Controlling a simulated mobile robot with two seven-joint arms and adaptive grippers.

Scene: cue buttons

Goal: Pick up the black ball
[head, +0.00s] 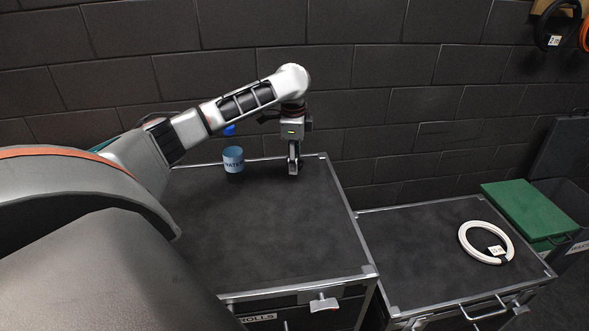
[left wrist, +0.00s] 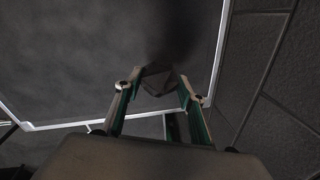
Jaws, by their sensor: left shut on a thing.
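My left gripper (head: 294,170) points straight down at the far right corner of the larger cabinet top (head: 265,225). It is shut on a small dark thing, which I take to be the black ball; the fingers hide most of it and its round shape is not clear. In the left wrist view the fingers (left wrist: 158,88) close in over the dark top, with a dark patch between and beyond their tips. I cannot tell whether the ball touches the top. My right gripper is not in view.
A blue lettered cup (head: 233,160) stands left of the gripper, near the back edge. A lower cabinet (head: 420,250) on the right carries a white ring (head: 466,242). A green lid (head: 527,210) lies beyond it. A brick wall (head: 400,90) rises close behind. The larger top's middle is clear.

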